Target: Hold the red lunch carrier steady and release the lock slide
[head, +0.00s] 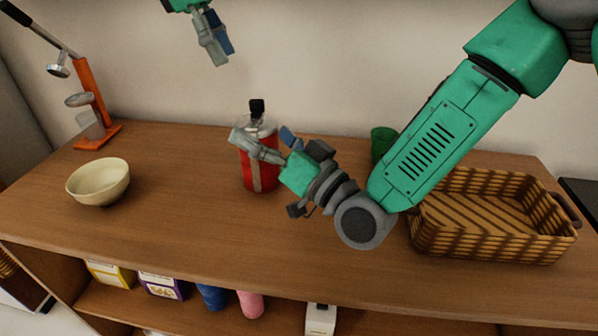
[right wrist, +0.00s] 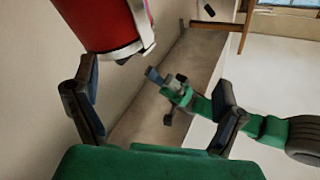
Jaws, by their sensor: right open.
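The red lunch carrier (head: 259,172) stands upright on the table, with a silver lid and band and a black piece (head: 257,107) on top. My right gripper (head: 267,142) is open in front of the carrier's upper part in the head view, hiding some of it. In the right wrist view the carrier (right wrist: 92,22) is at the upper left, beyond one finger, with its silver rim showing. I cannot tell whether a finger touches it. The lock slide is not clearly visible. My left gripper (head: 217,38) hangs above and left of the carrier, apart from it, with its fingers overlapping in view.
A cream bowl (head: 98,182) and an orange press (head: 92,105) are at the left. A woven basket (head: 490,245) and a green cup (head: 382,142) are at the right. The table (head: 180,215) is clear between bowl and carrier. Several items sit on the shelf below.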

